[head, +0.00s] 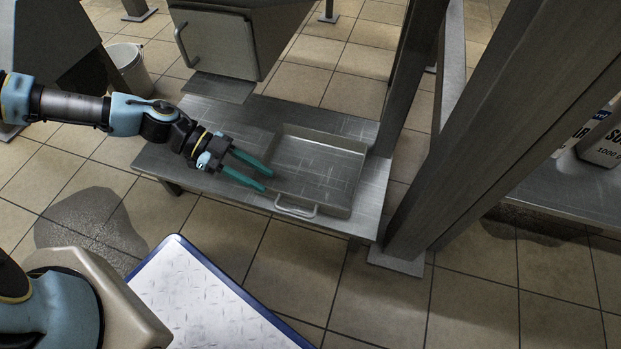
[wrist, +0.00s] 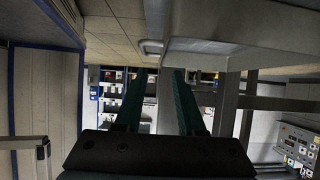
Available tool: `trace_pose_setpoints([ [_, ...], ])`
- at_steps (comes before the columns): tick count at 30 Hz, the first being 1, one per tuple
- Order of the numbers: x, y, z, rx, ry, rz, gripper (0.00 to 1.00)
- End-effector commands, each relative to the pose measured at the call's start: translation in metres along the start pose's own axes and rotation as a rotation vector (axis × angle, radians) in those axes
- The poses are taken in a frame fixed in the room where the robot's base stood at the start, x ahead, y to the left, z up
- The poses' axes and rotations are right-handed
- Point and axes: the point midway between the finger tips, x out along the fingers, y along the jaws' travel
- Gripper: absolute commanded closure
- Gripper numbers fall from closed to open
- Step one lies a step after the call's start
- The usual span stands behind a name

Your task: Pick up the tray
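The tray (head: 318,168) is a shallow grey metal tray with raised walls, lying on a low metal bench (head: 240,212). A wire handle (head: 296,207) sticks out from its near side. My gripper (head: 269,180) is at the tray's left side, with its two green fingers pointing right towards the handle. The fingers are apart, with nothing visible between them. In the wrist view, the open fingers (wrist: 156,72) show with the handle (wrist: 151,47) just beyond and above their tips. I cannot tell the exact height of the fingers over the bench.
A metal hopper with a handled door (head: 217,45) stands above the bench's back left. Thick metal posts (head: 500,120) rise at the right, close to the tray. A white bucket (head: 130,68) stands at the back left. Dark wet patches (head: 90,222) mark the tiled floor.

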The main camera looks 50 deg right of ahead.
Motion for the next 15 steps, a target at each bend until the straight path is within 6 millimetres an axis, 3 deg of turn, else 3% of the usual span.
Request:
trace_pose_setpoints([
  [6,0.036,0.000,0.000,0.005,0.003,0.004,0.61],
  [15,0.061,-0.001,0.001,0.002,0.001,0.003,0.61],
])
